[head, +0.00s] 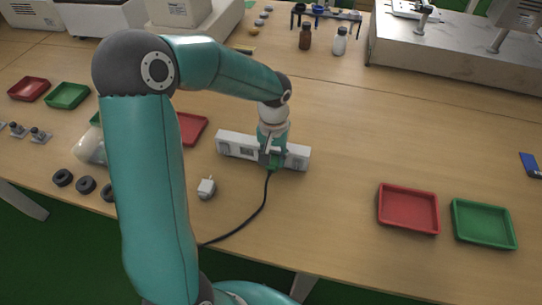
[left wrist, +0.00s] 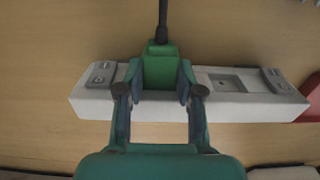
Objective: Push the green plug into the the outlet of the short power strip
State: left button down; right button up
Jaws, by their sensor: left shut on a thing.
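The short white power strip (head: 297,157) lies on the wooden table in the middle of the head view; it also spans the left wrist view (left wrist: 240,103). The green plug (left wrist: 160,69) is between the two fingers of my left gripper (left wrist: 160,90), which is shut on it. The plug is over the middle of the strip; I cannot tell how deep it sits. In the head view the plug (head: 275,161) is partly hidden by my left gripper (head: 269,156). Its black cable (head: 262,207) runs toward the table's front edge. My right gripper is not in view.
A small white adapter (head: 207,187) stands in front of the strip. Red (head: 408,208) and green (head: 483,223) trays lie at the right, with more trays and black rings (head: 86,185) at the left. Bottles (head: 339,41) stand at the back.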

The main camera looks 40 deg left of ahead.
pick_arm(q)
jog(key=shift+w, duration=0.15)
jog(key=c, duration=0.7)
grip_release()
jog(key=shift+o, duration=0.2)
